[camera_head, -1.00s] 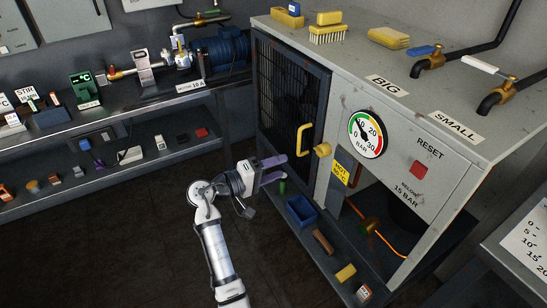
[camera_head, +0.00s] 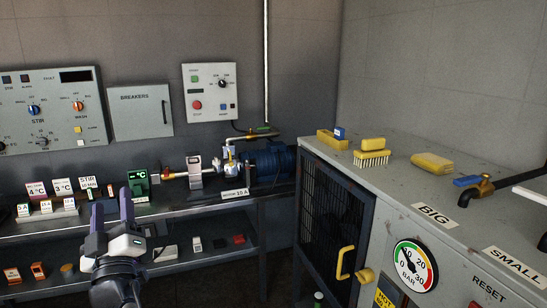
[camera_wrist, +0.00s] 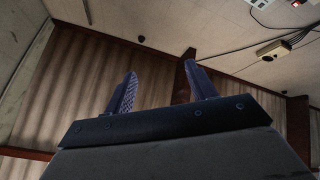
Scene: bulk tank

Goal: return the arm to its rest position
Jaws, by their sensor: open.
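My gripper (camera_head: 112,218) is in the lower left of the head view, raised in front of the shelf bench, with its two purple fingers pointing up. The fingers are apart with nothing between them. In the wrist view, the open fingers (camera_wrist: 160,92) show against what looks like a ceiling with brown beams. Most of my arm is out of the head view, below its lower edge.
The metal bench (camera_head: 268,191) with tags, a green device (camera_head: 138,183) and a blue pump (camera_head: 272,163) stands behind my gripper. The grey cabinet (camera_head: 400,205) with a yellow door handle (camera_head: 343,262) and a gauge (camera_head: 413,265) is at right. Wall panels (camera_head: 140,111) hang behind.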

